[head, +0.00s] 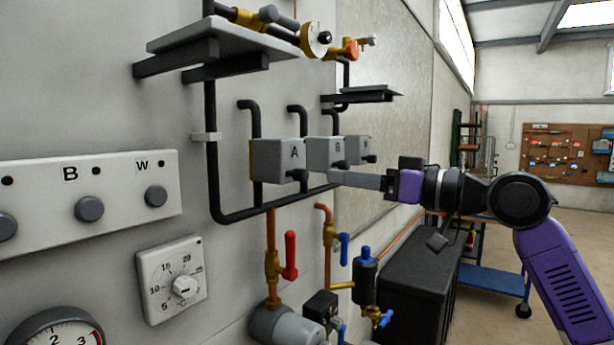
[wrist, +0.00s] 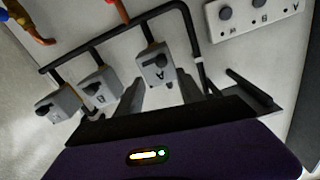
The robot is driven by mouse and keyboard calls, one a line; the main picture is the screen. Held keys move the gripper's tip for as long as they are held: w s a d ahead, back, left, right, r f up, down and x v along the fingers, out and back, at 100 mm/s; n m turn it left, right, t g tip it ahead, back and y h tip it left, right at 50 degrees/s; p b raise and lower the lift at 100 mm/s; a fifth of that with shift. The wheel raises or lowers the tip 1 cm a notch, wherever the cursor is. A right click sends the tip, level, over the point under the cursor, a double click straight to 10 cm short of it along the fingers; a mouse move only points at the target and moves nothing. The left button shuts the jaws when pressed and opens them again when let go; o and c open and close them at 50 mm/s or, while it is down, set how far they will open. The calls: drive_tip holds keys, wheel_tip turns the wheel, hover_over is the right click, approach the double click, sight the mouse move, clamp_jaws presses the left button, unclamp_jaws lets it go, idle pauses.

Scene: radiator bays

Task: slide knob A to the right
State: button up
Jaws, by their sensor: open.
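Box A (head: 277,160) is a grey wall box marked "A", with a dark knob A (head: 297,175) at its lower right front. Box A also shows in the wrist view (wrist: 155,71), with its letter upside down and its knob (wrist: 156,61) facing me. My gripper (head: 334,178) is open and empty, to the right of knob A in the head view, in front of box B (head: 325,152). In the wrist view its two grey fingers (wrist: 158,88) point toward box A, which appears between them, with a gap to the knob. The exact distance is unclear.
A third box (head: 357,150) stands right of box B. A black pipe (head: 212,150) runs around the boxes, and a shelf (head: 225,38) juts out above. Below are a red-handled valve (head: 290,256) and a blue-handled valve (head: 344,249). A white knob panel (head: 120,190) is at left.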

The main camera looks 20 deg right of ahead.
sight(306, 176)
drive_tip(key=x, duration=0.2)
drive_tip(key=p+x, duration=0.1)
drive_tip(key=x, duration=0.2)
drive_tip(key=p+x, duration=0.1)
drive_tip(key=x, duration=0.1)
drive_tip(key=shift+a+f, duration=0.25)
drive_tip(key=shift+a, duration=0.2)
clamp_jaws()
idle(1.1)
